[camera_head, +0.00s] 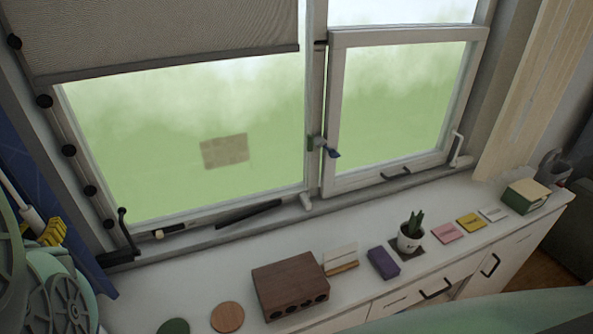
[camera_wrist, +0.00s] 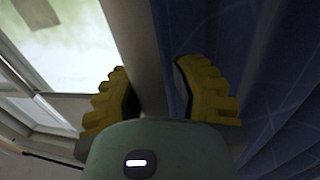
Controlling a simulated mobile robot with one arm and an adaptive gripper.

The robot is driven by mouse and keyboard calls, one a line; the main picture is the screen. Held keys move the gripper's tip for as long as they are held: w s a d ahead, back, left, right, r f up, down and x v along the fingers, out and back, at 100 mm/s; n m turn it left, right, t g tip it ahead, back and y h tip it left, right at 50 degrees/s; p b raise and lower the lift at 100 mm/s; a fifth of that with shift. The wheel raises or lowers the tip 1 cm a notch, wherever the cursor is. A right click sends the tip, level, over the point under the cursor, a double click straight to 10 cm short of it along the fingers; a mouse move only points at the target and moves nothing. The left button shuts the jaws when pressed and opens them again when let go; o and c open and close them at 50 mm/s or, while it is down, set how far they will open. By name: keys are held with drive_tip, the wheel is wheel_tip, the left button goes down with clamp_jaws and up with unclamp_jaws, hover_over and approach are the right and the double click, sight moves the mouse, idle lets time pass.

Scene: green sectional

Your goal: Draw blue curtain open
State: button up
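The blue curtain (camera_head: 38,180) hangs at the left edge of the head view, beside the window frame. In the wrist view the curtain (camera_wrist: 255,60) fills the right side in dark folds. My gripper (camera_wrist: 155,95) has its two yellow fingers spread apart. The curtain's near edge shows in the gap between them, next to a grey strip of frame or wall. The right finger overlaps the curtain; I cannot tell whether it touches it. In the head view my gripper (camera_head: 46,232) is at the lower left, in front of the curtain, and partly hides it.
A white sill counter (camera_head: 140,298) runs below the window, holding a wooden block (camera_head: 290,287), a purple box (camera_head: 383,263), a potted plant (camera_head: 411,233) and coloured notes. A grey roller blind (camera_head: 160,35) covers the upper left pane. Light vertical blinds (camera_head: 540,80) hang at the right.

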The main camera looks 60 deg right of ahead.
drive_tip(key=o, duration=0.5)
drive_tip(key=shift+c, duration=0.2)
drive_tip(key=shift+s+d, duration=0.1)
drive_tip(key=v, duration=1.2)
drive_tip(key=shift+r, duration=0.1)
